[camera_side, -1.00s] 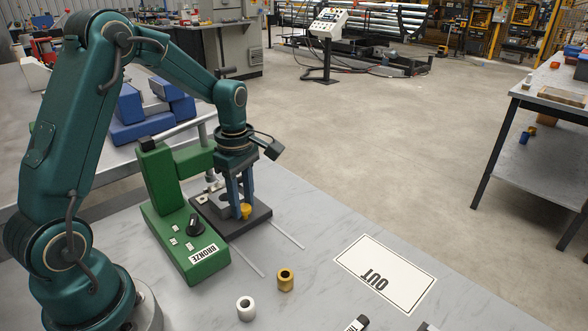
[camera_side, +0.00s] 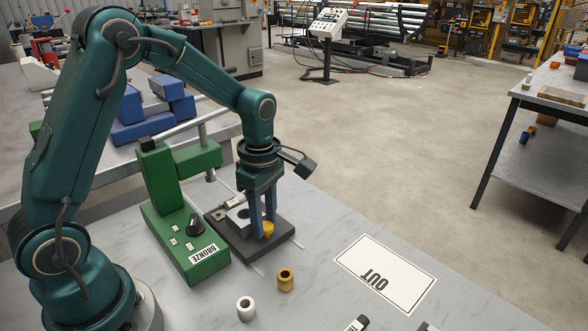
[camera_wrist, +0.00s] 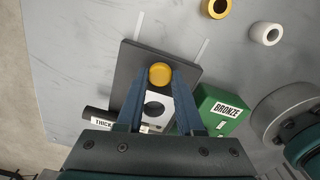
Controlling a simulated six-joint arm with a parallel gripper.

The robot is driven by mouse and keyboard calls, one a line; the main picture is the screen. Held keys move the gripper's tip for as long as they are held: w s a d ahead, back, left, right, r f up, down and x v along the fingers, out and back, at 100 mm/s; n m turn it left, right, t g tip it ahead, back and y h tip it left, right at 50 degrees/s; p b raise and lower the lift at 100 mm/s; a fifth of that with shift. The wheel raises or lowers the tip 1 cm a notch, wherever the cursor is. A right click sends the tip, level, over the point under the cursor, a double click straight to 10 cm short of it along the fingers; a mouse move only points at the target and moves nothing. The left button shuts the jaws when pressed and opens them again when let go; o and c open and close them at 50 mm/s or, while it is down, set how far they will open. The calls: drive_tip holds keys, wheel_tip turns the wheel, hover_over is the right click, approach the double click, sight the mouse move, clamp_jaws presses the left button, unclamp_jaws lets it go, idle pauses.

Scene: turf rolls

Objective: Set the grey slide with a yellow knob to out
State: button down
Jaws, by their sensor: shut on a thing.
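The dark grey slide (camera_side: 278,240) lies on two thin rails on the table, in front of the green press (camera_side: 180,222) marked BRONZE. Its yellow knob (camera_side: 268,229) stands near the slide's front edge. My gripper (camera_side: 263,226) points down and is shut on the knob. In the wrist view the yellow knob (camera_wrist: 161,74) sits between my two fingertips, with the slide (camera_wrist: 127,72) around it. A light plate with a round hole (camera_wrist: 154,107) lies on the slide, partly hidden by my fingers.
A brass bush (camera_side: 286,280) and a white bush (camera_side: 245,309) stand on the table in front of the slide. A white card marked OUT (camera_side: 384,274) lies to the right. A dark cylinder labelled THICK (camera_wrist: 101,118) shows in the wrist view.

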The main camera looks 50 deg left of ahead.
drive_tip(key=shift+d, duration=2.25)
drive_tip(key=c, duration=0.5)
unclamp_jaws()
drive_tip(key=shift+c, duration=0.2)
drive_tip(key=shift+r, duration=2.6)
drive_tip(key=shift+r, duration=0.1)
